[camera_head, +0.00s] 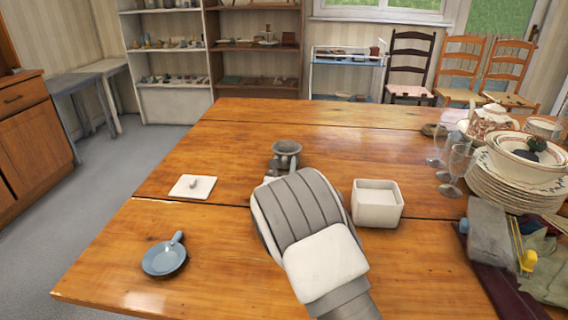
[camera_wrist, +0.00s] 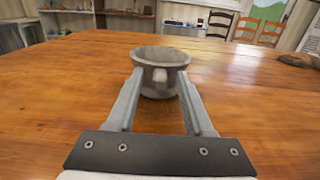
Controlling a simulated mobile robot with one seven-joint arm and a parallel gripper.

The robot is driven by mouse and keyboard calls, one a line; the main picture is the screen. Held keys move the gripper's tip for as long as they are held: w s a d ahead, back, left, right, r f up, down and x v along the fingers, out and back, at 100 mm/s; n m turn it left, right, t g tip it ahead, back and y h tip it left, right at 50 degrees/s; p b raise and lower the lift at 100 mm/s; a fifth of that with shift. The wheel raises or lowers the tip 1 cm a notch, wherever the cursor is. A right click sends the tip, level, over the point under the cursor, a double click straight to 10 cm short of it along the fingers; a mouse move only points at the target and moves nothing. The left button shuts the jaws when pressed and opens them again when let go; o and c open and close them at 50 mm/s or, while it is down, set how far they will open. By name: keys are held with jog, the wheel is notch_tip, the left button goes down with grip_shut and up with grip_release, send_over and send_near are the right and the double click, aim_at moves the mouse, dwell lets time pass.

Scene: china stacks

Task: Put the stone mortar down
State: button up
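The grey stone mortar (camera_head: 286,148) is over the middle of the wooden table, just beyond my gripper. In the wrist view, the mortar (camera_wrist: 160,58) is upright, with its open rim up and a small lug facing me. My gripper (camera_wrist: 160,80) has one finger on each side of the mortar's body, and the fingers appear to press on it. In the head view my own wrist hides most of the fingers and the mortar's lower part. I cannot tell clearly whether its base touches the table (camera_head: 230,135).
A white square lid (camera_head: 192,187) lies left of my gripper. A blue-grey small pan (camera_head: 165,258) is at the front left. A white square box (camera_head: 377,203) stands to the right. Stacked plates (camera_head: 515,185), glasses (camera_head: 455,165) and cloths crowd the right side. The far table is clear.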

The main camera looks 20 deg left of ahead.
jog(key=shift+r, duration=0.25)
jog(key=p+v, duration=0.3)
jog(key=v, duration=0.9)
